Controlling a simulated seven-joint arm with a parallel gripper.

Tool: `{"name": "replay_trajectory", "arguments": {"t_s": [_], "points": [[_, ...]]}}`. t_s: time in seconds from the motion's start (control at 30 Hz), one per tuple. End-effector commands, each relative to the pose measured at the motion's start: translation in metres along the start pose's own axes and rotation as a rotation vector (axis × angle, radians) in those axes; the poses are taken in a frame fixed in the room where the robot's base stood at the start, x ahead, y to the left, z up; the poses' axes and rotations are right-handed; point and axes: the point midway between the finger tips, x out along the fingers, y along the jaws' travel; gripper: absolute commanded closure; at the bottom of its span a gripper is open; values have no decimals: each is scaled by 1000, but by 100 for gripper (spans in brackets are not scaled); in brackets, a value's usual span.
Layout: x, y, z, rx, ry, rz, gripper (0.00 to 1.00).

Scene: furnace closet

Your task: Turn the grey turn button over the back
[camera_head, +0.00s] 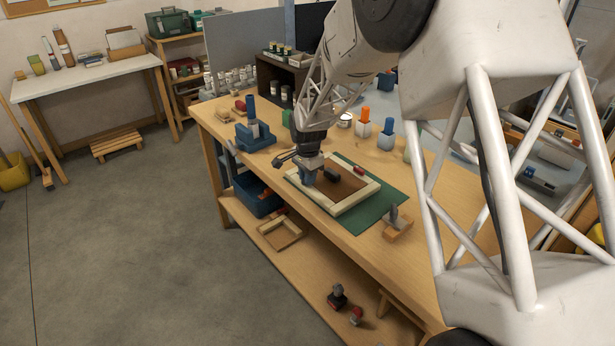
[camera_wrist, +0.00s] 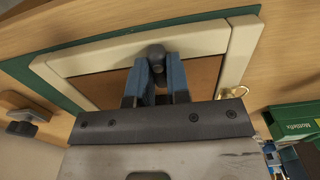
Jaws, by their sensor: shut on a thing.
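A cream picture frame (camera_head: 345,206) with a brown back (camera_head: 345,187) lies face down on a green mat (camera_head: 385,207) on the workbench. In the wrist view, the frame (camera_wrist: 190,42) and its brown back (camera_wrist: 100,88) show around my fingers. The grey turn button (camera_wrist: 157,54) is at the frame's edge, between my blue fingertips. My gripper (camera_wrist: 156,72) is shut on it; it also shows over the frame's left side in the head view (camera_head: 309,178). The button's lower part is hidden by the fingers, so its exact angle is unclear.
A small red piece (camera_head: 359,170) and a dark piece (camera_head: 331,176) are on or near the frame's back. A wooden block with a grey part (camera_head: 398,224) stands near the mat's front. A blue holder (camera_head: 254,138) is at left.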

Motion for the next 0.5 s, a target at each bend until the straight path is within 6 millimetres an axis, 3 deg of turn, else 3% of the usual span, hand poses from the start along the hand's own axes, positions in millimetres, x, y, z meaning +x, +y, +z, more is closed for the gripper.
{"name": "replay_trajectory", "arguments": {"t_s": [0.23, 0.27, 0.3, 0.4, 0.5], "points": [[-1, 0, 0, -1, 0, -1, 100], [-1, 0, 0, -1, 0, -1, 80], [-1, 0, 0, -1, 0, -1, 74], [0, 0, 0, -1, 0, -1, 59], [0, 0, 0, -1, 0, 0, 57]]}}
